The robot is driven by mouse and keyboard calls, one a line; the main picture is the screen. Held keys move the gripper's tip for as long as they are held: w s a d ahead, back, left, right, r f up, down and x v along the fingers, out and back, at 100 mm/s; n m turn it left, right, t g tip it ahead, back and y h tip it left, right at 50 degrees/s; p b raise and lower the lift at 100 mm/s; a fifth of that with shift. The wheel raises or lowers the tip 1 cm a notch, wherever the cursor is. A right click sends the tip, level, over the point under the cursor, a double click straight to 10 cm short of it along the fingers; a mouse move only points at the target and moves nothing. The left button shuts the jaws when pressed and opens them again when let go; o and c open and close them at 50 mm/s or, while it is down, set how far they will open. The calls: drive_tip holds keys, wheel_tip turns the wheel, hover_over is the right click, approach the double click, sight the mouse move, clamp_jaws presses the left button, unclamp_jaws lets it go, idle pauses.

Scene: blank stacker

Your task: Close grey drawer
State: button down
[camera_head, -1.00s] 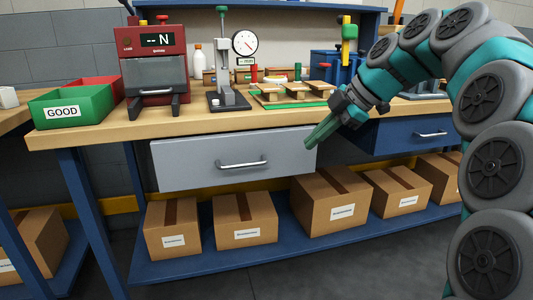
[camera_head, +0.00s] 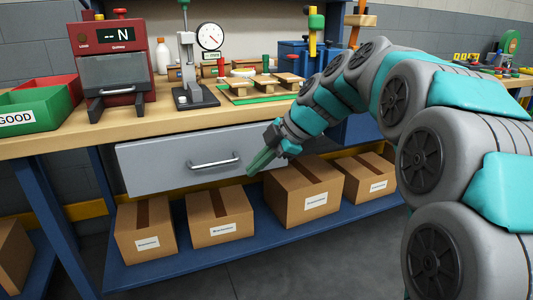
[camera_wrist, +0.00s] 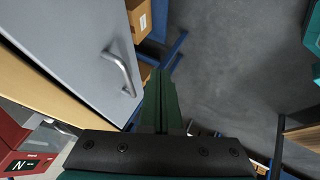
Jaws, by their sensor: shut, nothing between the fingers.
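The grey drawer (camera_head: 150,162) is under the wooden worktop in the head view. Its front stands out from the bench, so it looks partly open; how far is hard to tell. Its silver handle (camera_head: 215,162) is on the front, and it also shows in the wrist view (camera_wrist: 120,72). My gripper (camera_head: 262,164) is shut and empty, with its green fingers in front of the right end of the drawer front. In the wrist view the fingers (camera_wrist: 160,88) point past the drawer front, to the right of the handle. I cannot tell whether they touch it.
Cardboard boxes (camera_head: 303,188) stand on the blue lower shelf (camera_head: 240,235) below the drawer. The worktop (camera_head: 40,145) carries a red force tester (camera_head: 110,65), a dial gauge stand (camera_head: 190,70) and a green bin (camera_head: 40,110). The floor in front is clear.

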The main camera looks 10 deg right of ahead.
sight(236, 153)
drive_tip(key=shift+w+a+p, duration=0.3)
drive_tip(key=shift+w+a, duration=0.3)
drive_tip(key=shift+w, duration=0.35)
drive_tip(key=shift+w+a+p, duration=0.25)
drive_tip(key=shift+w+a, duration=0.35)
drive_tip(key=shift+w, duration=0.35)
drive_tip(key=shift+f, duration=0.1)
drive_tip(key=w+a+b, duration=0.1)
drive_tip(key=b, duration=0.3)
drive_tip(key=shift+w+f+b, duration=0.1)
drive_tip(key=shift+w+b, duration=0.1)
drive_tip(key=shift+b, duration=0.1)
drive_tip(key=shift+w+b, duration=0.35)
drive_tip(key=shift+b, duration=0.65)
drive_tip(key=shift+w+b, duration=0.45)
drive_tip(key=shift+b, duration=0.25)
drive_tip(key=shift+w+a, duration=0.1)
drive_tip(key=shift+w, duration=0.55)
drive_tip(key=shift+w+r, duration=0.25)
